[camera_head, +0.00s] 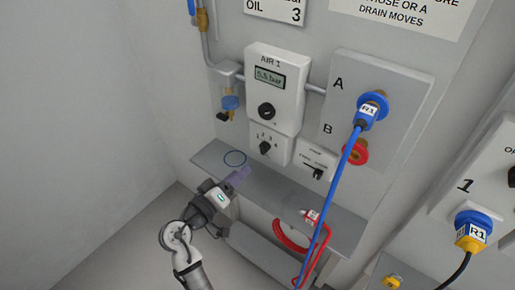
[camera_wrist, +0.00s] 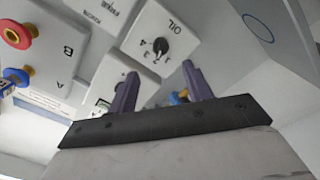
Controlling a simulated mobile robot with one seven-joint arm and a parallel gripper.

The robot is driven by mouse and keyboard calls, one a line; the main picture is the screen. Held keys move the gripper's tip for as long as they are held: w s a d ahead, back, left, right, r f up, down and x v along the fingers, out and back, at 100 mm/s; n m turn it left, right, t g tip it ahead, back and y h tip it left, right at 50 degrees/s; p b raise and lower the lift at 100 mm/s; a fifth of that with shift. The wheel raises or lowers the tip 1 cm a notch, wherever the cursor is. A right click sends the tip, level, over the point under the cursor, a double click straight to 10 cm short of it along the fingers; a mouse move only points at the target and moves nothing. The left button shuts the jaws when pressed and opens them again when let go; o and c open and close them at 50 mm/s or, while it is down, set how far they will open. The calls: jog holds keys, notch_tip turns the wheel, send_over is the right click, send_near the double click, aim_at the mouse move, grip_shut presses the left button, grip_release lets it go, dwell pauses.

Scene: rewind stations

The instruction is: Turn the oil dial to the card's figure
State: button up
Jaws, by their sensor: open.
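The oil dial (camera_head: 265,147) is a small black knob on a white box under the AIR 1 unit. In the wrist view the oil dial (camera_wrist: 160,46) has OIL lettering and figures around it; I cannot tell surely which figure it points to. The card (camera_head: 272,10), cut off at the top, reads OIL 3. My gripper (camera_head: 240,176) is open and empty, below and left of the dial, apart from it. In the wrist view my gripper (camera_wrist: 158,85) shows two purple fingers spread, with the dial beyond them.
A grey shelf (camera_head: 330,222) runs below the panel, with a blue ring outline (camera_head: 234,158) marked on it. The AIR 1 unit (camera_head: 275,88) reads 5.5 bar. A blue hose (camera_head: 332,200) hangs from port A to the right. A switch box (camera_head: 316,160) is beside the dial.

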aim_at(261, 151)
jog(key=p+x, duration=0.3)
jog(key=x, duration=0.7)
jog(key=shift+w, duration=0.25)
jog(key=c, duration=1)
jog(key=shift+o, duration=0.2)
